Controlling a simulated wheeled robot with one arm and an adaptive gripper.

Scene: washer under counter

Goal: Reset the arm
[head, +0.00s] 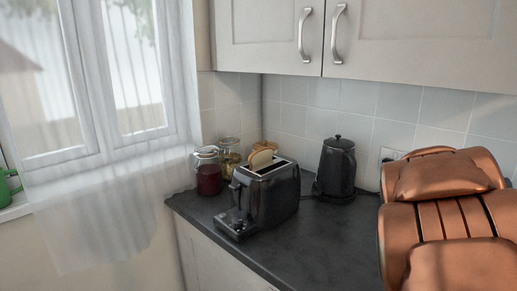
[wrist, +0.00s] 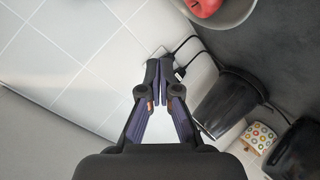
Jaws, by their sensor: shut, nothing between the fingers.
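My gripper (wrist: 158,82) shows in the wrist view with its dark fingers brought together at the tips. Nothing is held between them. It is in front of the pale tiled wall (wrist: 75,50), near the wall socket and its black cords (wrist: 183,58). The black kettle (wrist: 228,103) is to the right of the fingertips and apart from them. I cannot make out my gripper in the head view.
In the head view, a black toaster (head: 264,197), the kettle (head: 336,171) and a jar of dark red contents (head: 208,172) stand on the dark counter (head: 300,245). Cupboards (head: 420,40) hang above.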

